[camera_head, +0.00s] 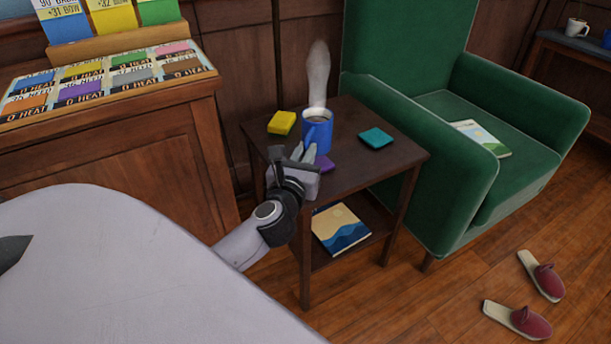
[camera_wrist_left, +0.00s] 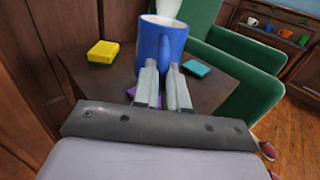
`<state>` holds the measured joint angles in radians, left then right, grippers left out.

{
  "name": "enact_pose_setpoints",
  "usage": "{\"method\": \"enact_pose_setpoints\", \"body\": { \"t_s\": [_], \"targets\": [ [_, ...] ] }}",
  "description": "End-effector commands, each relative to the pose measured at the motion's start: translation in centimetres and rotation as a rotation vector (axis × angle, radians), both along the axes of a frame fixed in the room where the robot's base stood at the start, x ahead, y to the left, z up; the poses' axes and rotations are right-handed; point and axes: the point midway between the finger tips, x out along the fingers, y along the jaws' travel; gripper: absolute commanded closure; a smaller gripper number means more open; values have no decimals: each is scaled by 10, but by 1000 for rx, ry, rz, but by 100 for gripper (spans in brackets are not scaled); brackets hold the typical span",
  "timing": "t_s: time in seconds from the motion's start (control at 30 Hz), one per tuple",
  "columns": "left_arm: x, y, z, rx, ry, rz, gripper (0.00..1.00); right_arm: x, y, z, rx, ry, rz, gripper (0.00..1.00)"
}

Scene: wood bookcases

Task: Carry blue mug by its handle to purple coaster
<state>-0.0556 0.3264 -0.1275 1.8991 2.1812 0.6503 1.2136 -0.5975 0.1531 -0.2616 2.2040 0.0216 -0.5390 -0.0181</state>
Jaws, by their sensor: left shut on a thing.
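The blue mug (camera_head: 318,132) is upright over the small dark side table (camera_head: 346,118), with a dark drink inside and pale steam above. My left gripper (camera_head: 304,153) is at its near side, shut on its handle; in the left wrist view the fingertips (camera_wrist_left: 164,70) meet the handle in front of the mug (camera_wrist_left: 155,45). Whether the mug's base touches the table is hard to tell. The purple coaster (camera_head: 325,163) lies near the table's front edge, just below and right of the mug, partly hidden by the gripper. My right gripper does not show.
A green armchair (camera_head: 470,130) stands right of the table. A wooden card display (camera_head: 110,85) stands at left. A book (camera_head: 340,228) lies on the lower shelf.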

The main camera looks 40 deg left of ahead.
Motion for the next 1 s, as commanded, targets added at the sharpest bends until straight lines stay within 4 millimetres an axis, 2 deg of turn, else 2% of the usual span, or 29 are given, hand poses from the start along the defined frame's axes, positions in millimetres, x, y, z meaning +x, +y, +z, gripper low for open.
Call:
{"method": "enact_pose_setpoints", "body": {
  "t_s": [0.13,0.37,0.77,0.8,0.87,1.0],
  "targets": [
    [0,0,-10,2,-2,-1,100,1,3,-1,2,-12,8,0],
    [0,0,-41,2,-2,-2,100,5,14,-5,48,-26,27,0],
    [0,0,-44,2,-4,-1,100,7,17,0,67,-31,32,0],
    [0,0,-45,0,0,-1,78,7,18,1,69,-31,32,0],
    [0,0,-45,0,0,-1,62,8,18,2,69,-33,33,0],
    [0,0,-45,0,0,-1,62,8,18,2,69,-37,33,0]
  ]
}}
